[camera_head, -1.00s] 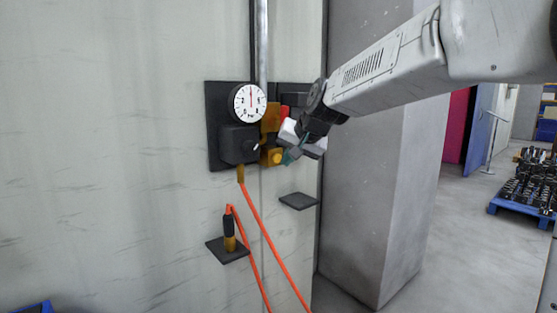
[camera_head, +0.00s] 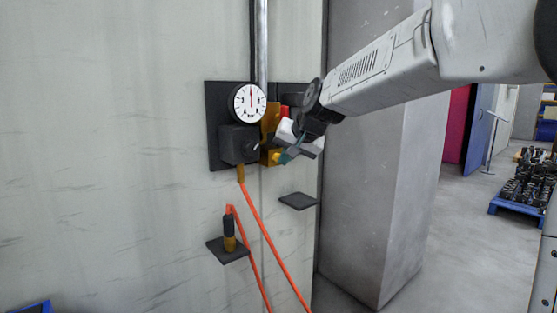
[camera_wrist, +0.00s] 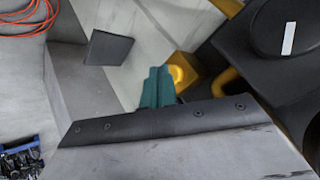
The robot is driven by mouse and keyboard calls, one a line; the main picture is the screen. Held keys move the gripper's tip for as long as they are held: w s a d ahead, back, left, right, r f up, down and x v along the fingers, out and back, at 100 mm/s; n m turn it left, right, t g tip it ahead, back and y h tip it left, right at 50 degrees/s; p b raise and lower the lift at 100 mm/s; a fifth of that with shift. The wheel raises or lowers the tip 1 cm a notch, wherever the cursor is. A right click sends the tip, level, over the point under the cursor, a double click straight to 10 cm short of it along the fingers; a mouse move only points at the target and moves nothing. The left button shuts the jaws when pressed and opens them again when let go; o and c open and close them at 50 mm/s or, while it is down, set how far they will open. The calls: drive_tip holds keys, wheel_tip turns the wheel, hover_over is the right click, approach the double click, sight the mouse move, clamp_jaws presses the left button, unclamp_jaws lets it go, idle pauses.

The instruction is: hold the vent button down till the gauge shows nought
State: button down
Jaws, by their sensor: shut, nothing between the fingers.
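The round white gauge (camera_head: 249,103) is on a dark panel on the wall, its red needle pointing about straight up. The yellow vent button (camera_head: 275,158) is below and right of it, partly covered by my gripper. In the wrist view the round button (camera_wrist: 178,74) shows on its yellow block, just right of the teal fingertips.
A dark box (camera_head: 238,145) with a small lever sits left of the button. An orange hose (camera_head: 262,235) hangs below. Two small dark shelves (camera_head: 298,201) (camera_head: 228,250) stick out from the wall. A concrete pillar (camera_head: 370,190) stands on the right.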

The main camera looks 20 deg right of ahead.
drive_tip(key=shift+w+a, duration=0.15)
drive_tip(key=shift+w, duration=0.3)
idle(0.3)
drive_tip(key=shift+s, duration=0.15)
idle(1.8)
drive_tip(key=shift+s+d, duration=0.35)
drive_tip(key=shift+s, duration=0.4)
drive_tip(key=shift+s+d, duration=0.3)
drive_tip(key=shift+s, duration=0.45)
drive_tip(key=shift+s+d, duration=0.35)
drive_tip(key=shift+s, duration=0.45)
drive_tip(key=shift+s+d, duration=0.3)
drive_tip(key=shift+s, duration=0.45)
drive_tip(key=s+f+n+g+h, duration=0.1)
drive_tip(key=s+f, duration=0.3)
drive_tip(key=s, duration=0.8)
drive_tip(key=s+d+f+n+g, duration=0.1)
drive_tip(key=s+f+g, duration=0.2)
drive_tip(key=s, duration=0.9)
drive_tip(key=s+d+f+n+g+h, duration=0.1)
drive_tip(key=s+f, duration=0.5)
drive_tip(key=s, duration=0.6)
drive_tip(key=shift+d+f+n+g+h, duration=0.25)
drive_tip(key=shift+f+n+g, duration=0.2)
drive_tip(key=shift+g, duration=0.65)
